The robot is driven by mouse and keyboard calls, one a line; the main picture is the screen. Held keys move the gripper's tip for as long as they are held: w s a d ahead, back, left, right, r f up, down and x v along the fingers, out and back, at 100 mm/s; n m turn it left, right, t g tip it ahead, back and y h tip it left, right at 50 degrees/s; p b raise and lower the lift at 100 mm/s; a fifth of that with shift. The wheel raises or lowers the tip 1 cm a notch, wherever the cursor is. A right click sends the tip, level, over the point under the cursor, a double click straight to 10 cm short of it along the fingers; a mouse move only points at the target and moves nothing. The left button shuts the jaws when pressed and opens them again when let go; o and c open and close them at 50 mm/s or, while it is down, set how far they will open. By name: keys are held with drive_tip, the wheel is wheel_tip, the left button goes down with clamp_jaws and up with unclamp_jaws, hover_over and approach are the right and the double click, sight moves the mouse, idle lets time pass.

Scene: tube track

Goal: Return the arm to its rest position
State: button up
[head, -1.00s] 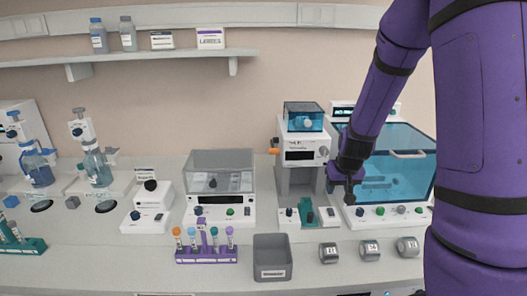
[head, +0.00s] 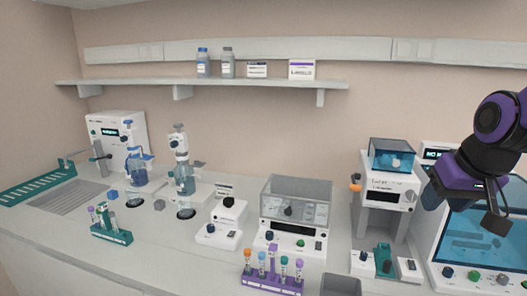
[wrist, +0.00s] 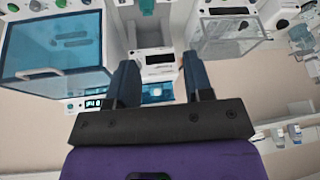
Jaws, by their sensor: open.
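My gripper (wrist: 161,78) shows upside-down to the scene in the wrist view, with its two dark fingers apart and nothing between them. In the head view my purple gripper body (head: 462,184) hangs at the right edge, in front of the teal-windowed cabinet (head: 485,225) and right of the white device with a teal lid (head: 390,178). It looks clear of both.
The bench carries a purple tube rack (head: 272,287), a clear-lidded device (head: 297,205), a grey bin (head: 341,286), two bottle dispensers and a teal rack (head: 111,237). A sink (head: 70,197) lies at left. A wall shelf (head: 215,84) runs above. Open bench lies at front left.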

drive_tip(key=s+a+r+n, duration=0.1)
drive_tip(key=s+r, duration=0.4)
drive_tip(key=s, duration=0.6)
drive_tip(key=shift+s+a, duration=0.25)
drive_tip(key=shift+a, duration=0.45)
drive_tip(key=shift+o, duration=0.4)
drive_tip(key=shift+r, duration=0.1)
